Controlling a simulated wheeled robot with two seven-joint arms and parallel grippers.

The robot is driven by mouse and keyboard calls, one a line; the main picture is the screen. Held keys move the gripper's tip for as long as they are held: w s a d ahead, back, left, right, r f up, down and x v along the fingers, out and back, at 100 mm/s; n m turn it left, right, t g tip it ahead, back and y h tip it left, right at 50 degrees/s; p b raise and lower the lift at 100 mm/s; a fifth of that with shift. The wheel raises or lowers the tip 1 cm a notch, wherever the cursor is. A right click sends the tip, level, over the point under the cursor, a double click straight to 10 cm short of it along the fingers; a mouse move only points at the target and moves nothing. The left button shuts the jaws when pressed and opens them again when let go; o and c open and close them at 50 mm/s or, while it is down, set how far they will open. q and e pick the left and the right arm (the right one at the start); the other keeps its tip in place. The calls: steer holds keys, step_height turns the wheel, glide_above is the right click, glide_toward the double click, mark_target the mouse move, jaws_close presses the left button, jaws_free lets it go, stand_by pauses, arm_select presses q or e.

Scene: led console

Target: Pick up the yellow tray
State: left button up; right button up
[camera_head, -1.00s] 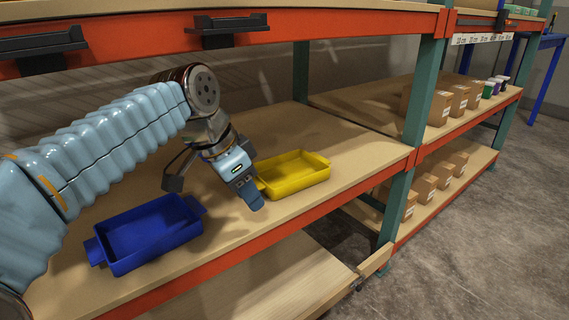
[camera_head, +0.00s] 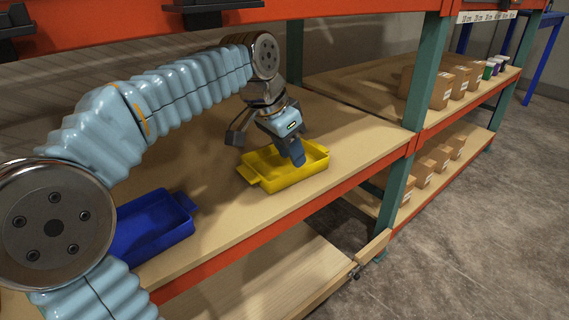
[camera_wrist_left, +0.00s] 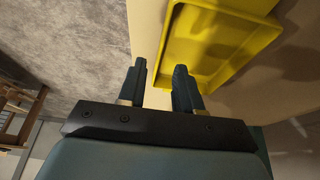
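The yellow tray (camera_head: 290,178) sits upright on the wooden middle shelf, near its front edge, with a handle at each end. In the left wrist view the tray (camera_wrist_left: 222,38) fills the upper middle, partly cut off by the frame. My left gripper (camera_head: 297,157) points down over the tray's front side, overlapping it in the head view. In the left wrist view the gripper's fingers (camera_wrist_left: 159,70) are apart, with the tray's near wall lined up around the gap. Nothing is held between them. I cannot tell the exact height of the fingertips. My right gripper is not in view.
A blue tray (camera_head: 155,232) stands on the same shelf to the left, partly behind my left arm. A teal upright post (camera_head: 421,75) and orange shelf beam (camera_head: 365,172) border the space. Cardboard boxes (camera_head: 441,92) stand on the right shelves. An upper shelf beam (camera_head: 330,10) hangs above.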

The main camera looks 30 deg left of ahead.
mark_target(301, 169)
arm_select(q)
steer(key=x, duration=0.2)
steer(key=b+x, duration=0.1)
steer(key=x, duration=0.2)
steer(key=shift+w+d+b, duration=0.15)
steer(key=shift+w+b, duration=0.15)
jaws_close()
